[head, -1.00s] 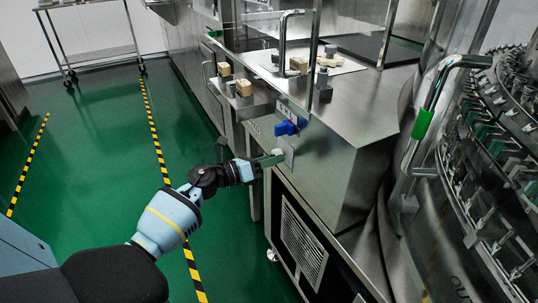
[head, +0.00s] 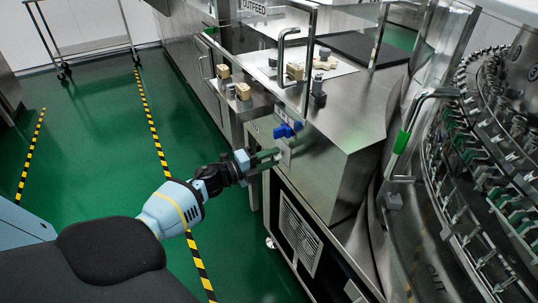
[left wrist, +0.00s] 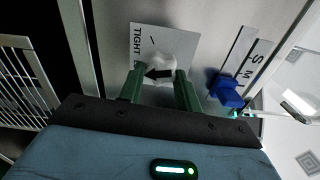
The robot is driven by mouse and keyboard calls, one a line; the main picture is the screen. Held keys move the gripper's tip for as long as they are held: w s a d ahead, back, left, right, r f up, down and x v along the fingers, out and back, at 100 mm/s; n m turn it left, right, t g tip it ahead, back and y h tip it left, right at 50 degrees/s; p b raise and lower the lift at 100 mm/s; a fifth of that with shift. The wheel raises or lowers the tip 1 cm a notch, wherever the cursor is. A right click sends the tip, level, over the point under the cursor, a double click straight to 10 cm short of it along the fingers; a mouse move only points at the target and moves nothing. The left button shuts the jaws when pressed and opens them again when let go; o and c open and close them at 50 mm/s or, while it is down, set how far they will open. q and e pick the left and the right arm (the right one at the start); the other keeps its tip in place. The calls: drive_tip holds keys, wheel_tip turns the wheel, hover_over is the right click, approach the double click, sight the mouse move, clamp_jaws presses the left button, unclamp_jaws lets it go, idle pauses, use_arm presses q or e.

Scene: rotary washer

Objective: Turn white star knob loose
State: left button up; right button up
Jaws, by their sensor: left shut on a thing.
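The white star knob (left wrist: 160,68) is on a light plate marked TIGHT (left wrist: 137,42) in the left wrist view. A black arrow shows just in front of it. My left gripper (left wrist: 160,82) has its two green fingers on either side of the knob and is shut on it. In the head view the left gripper (head: 275,157) reaches the front of the steel cabinet, just below the blue knob (head: 286,130); the white knob is mostly hidden there by the fingers. My right gripper is not in view.
The blue knob (left wrist: 227,89) is close to the right of my fingers, beside an S M L label. A steel cabinet (head: 330,165) with a vent grille (head: 300,235) stands ahead. Wooden blocks (head: 243,91) sit on the ledge above. Green floor is free at left.

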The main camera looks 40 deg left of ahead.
use_arm(q)
drive_tip(key=shift+r+n+p, duration=0.15)
drive_tip(key=shift+n+p, duration=1.4)
drive_tip(key=shift+n, duration=2.55)
drive_tip(key=o, duration=1)
drive_tip(key=shift+c, duration=0.2)
